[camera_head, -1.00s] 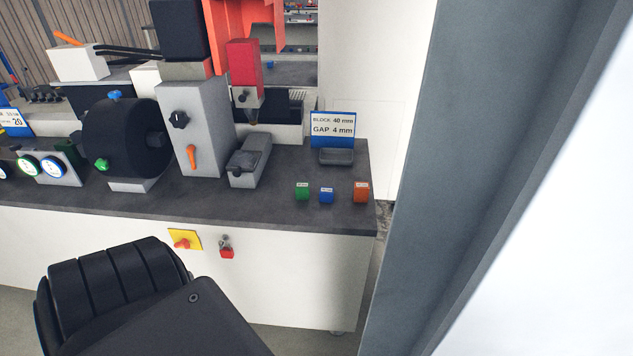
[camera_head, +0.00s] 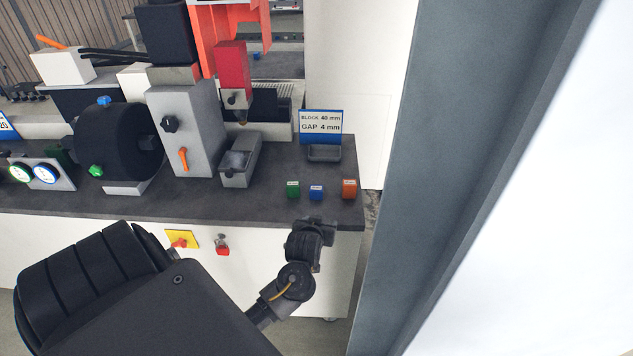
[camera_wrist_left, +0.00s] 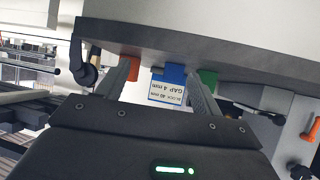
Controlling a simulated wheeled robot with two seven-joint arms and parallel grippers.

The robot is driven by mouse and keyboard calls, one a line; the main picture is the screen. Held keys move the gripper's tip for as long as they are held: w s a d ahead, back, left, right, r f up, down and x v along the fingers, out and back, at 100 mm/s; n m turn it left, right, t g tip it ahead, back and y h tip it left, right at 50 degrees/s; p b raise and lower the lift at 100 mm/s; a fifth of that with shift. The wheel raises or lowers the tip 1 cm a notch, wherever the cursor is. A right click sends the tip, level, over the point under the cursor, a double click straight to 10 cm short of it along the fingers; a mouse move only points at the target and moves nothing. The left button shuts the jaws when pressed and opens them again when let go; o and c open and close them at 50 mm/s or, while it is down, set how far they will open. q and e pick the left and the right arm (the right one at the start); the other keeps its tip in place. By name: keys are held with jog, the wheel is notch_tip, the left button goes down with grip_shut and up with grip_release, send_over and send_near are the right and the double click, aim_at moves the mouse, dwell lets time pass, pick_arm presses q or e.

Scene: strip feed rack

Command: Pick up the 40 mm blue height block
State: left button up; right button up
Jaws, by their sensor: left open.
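The blue height block (camera_head: 316,192) stands on the dark bench top near its front edge, between a green block (camera_head: 293,188) and an orange block (camera_head: 349,188). My left gripper (camera_head: 318,230) is in front of the bench, below and apart from the blue block. In the left wrist view, which is upside down, the left gripper (camera_wrist_left: 163,69) is open and empty. The blue block (camera_wrist_left: 174,71) appears between its fingers, with the orange block (camera_wrist_left: 128,66) and green block (camera_wrist_left: 207,78) to either side. My right gripper is not in view.
A sign (camera_head: 320,124) reading block 40 mm, gap 4 mm stands behind a small dark tray (camera_head: 324,153). A grey vise-like unit (camera_head: 240,162) is left of the blocks. A grey pillar (camera_head: 465,150) rises at the right. A red knob (camera_head: 222,248) is on the bench front.

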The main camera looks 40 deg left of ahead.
pick_arm(q)
jog(key=n+y, duration=0.2)
send_near(316, 193)
jog(key=shift+w+d+f, duration=0.25)
jog(key=shift+w+f, duration=0.1)
jog(key=shift+f, duration=0.3)
jog(key=shift+w+a+r+y, duration=0.15)
jog(key=shift+a+r+y, duration=0.15)
jog(key=shift+a, duration=0.15)
jog(key=x, duration=0.5)
jog(key=shift+w+a+f, duration=0.15)
jog(key=shift+w+f, duration=0.05)
jog(key=shift+w+a, duration=0.25)
jog(key=x, duration=0.4)
jog(key=shift+w+f, duration=0.15)
jog(key=shift+f, duration=0.15)
jog(key=shift+r, duration=0.1)
jog(key=c, duration=1.4)
